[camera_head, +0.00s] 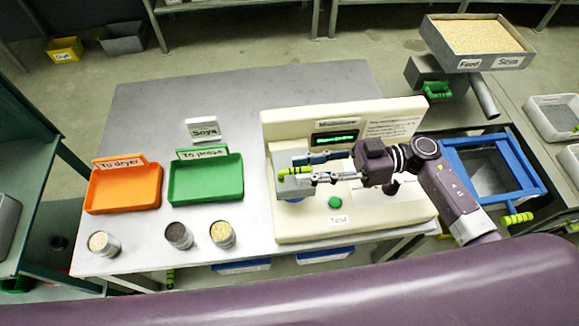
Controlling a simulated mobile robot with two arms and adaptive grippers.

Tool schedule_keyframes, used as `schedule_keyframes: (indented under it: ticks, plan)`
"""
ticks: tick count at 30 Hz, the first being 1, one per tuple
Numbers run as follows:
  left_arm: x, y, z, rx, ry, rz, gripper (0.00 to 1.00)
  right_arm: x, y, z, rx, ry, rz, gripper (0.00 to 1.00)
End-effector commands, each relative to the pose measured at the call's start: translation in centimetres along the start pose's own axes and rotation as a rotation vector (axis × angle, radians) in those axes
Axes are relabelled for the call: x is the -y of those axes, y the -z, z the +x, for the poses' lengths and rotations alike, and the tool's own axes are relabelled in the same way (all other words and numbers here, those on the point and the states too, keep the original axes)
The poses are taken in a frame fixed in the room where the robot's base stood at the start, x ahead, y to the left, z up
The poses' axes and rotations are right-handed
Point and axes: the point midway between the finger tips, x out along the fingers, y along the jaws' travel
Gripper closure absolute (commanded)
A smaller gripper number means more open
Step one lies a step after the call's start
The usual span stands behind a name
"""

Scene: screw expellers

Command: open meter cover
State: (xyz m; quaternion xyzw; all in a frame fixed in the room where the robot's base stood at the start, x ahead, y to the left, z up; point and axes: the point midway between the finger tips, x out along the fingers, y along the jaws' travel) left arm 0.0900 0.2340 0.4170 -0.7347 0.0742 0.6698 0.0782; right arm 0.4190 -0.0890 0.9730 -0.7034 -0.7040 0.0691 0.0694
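The cream moisture meter (430,207) stands at the right of the grey table, with a lit green display (335,138) and a green "Test" button (335,203). Its small grey meter cover (293,188) is at the left of the meter's face, with a yellow-green handle (291,172). The cover looks closed. My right gripper (310,169) reaches in from the right. Its fingers are apart, one above and one below the handle's right end. Whether they touch the handle cannot be told. My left gripper is not in view.
An orange tray (124,206) and a green tray (205,198) sit left of the meter, with a "Soya" sign (203,130) behind. Several sample cups (179,236) line the front edge. A blue-framed hatch (541,184) and a feed tray (433,38) are at the right.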

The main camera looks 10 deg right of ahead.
Motion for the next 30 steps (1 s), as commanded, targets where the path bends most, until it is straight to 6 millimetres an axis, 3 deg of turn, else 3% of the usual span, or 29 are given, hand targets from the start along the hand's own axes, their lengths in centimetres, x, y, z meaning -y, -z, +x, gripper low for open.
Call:
schedule_keyframes:
  ticks: [7,17,25,30]
  plan:
    - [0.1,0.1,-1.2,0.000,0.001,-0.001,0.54,0.0,0.2,3.2,-0.002,0.000,0.001,0.73]
    - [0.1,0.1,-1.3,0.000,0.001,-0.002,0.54,0.0,0.0,3.8,0.001,-0.001,0.000,0.73]
    - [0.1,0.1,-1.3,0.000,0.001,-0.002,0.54,0.0,0.0,3.8,0.001,-0.001,0.000,0.99]
    - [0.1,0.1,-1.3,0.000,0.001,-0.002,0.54,0.0,0.0,3.8,0.001,0.000,0.000,1.00]
